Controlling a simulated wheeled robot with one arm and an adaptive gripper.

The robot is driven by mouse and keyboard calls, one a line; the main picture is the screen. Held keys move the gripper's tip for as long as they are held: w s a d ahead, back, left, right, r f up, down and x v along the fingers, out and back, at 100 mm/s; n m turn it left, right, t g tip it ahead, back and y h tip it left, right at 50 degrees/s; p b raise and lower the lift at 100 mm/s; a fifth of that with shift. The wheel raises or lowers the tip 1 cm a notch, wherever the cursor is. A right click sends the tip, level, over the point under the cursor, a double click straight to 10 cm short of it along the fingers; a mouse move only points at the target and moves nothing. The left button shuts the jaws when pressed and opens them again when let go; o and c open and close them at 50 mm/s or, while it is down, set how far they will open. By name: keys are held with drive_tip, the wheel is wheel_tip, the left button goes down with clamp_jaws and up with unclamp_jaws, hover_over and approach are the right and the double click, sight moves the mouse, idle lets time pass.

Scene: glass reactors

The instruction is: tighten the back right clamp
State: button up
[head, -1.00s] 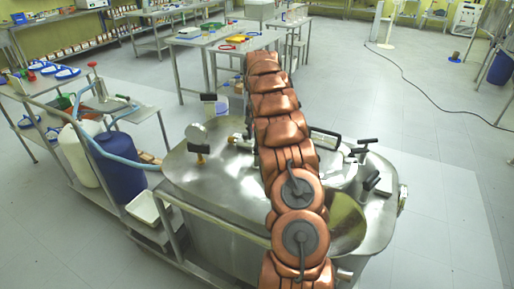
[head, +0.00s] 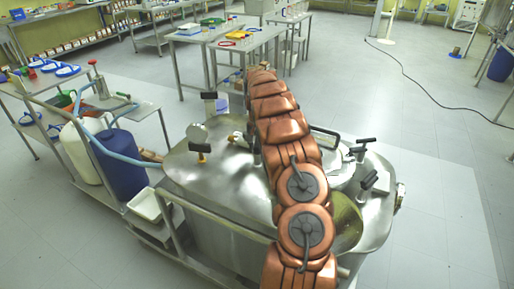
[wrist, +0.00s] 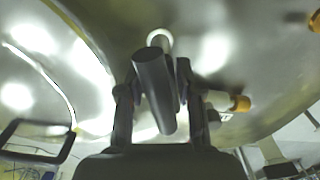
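In the wrist view a dark, bar-shaped clamp handle (wrist: 155,90) lies between the two fingers of my gripper (wrist: 160,85). It is tilted, and a pale ring shows behind its upper end. The fingers stand close on either side, and I see no clear grip on the bar. In the head view my copper arm hides this clamp and most of the gripper.
A yellow-tipped fitting (wrist: 240,103) is right of the fingers in the wrist view, and a black loop handle (wrist: 38,140) is at the left. A blue drum (head: 120,165) and hose are left of the reactor.

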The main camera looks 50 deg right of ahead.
clamp_jaws()
